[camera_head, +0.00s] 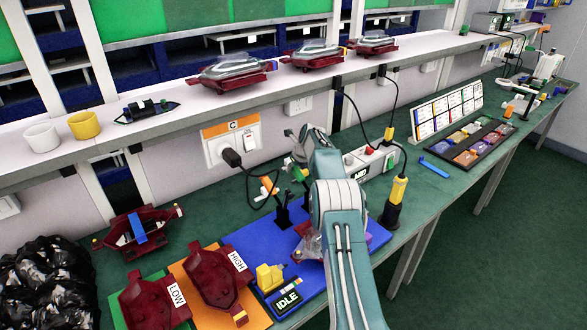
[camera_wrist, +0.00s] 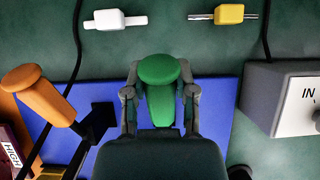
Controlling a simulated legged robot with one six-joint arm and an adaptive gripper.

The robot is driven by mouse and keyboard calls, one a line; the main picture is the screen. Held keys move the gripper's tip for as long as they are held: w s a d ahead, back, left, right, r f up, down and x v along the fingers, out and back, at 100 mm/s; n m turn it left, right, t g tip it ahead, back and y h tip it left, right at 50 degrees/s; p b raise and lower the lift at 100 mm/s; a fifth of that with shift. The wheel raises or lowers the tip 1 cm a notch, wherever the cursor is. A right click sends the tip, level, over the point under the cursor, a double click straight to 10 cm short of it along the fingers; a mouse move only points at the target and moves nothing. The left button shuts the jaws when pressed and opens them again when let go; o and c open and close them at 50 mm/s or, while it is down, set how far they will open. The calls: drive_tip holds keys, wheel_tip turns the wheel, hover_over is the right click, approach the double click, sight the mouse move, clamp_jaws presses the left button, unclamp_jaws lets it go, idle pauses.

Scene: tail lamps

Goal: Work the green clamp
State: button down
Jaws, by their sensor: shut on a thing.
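The green clamp handle (camera_wrist: 160,72) stands in the middle of the wrist view, with a rounded head on a tapering stem. My gripper (camera_wrist: 160,95) has one finger on each side of the stem and is shut on it. In the head view, a bit of the green handle (camera_head: 300,173) shows beside my arm; the rest of the clamp is hidden. An orange-handled clamp (camera_wrist: 40,92) stands to its left, and its handle also shows in the head view (camera_head: 268,186).
The blue board (camera_head: 255,240) carries the clamps and a yellow block (camera_head: 269,277) by an IDLE display (camera_head: 287,300). Dark red holders labelled LOW (camera_head: 155,302) and HIGH (camera_head: 220,275) lie left. A grey IN box (camera_wrist: 285,98) stands right of my gripper. Cables hang nearby.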

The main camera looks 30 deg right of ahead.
sight(304, 178)
drive_tip(key=shift+w, duration=0.1)
drive_tip(key=shift+c, duration=2)
unclamp_jaws()
drive_tip(key=shift+f, duration=0.1)
drive_tip(key=v, duration=1.1)
drive_tip(key=shift+s+r, duration=0.2)
drive_tip(key=shift+r, duration=0.1)
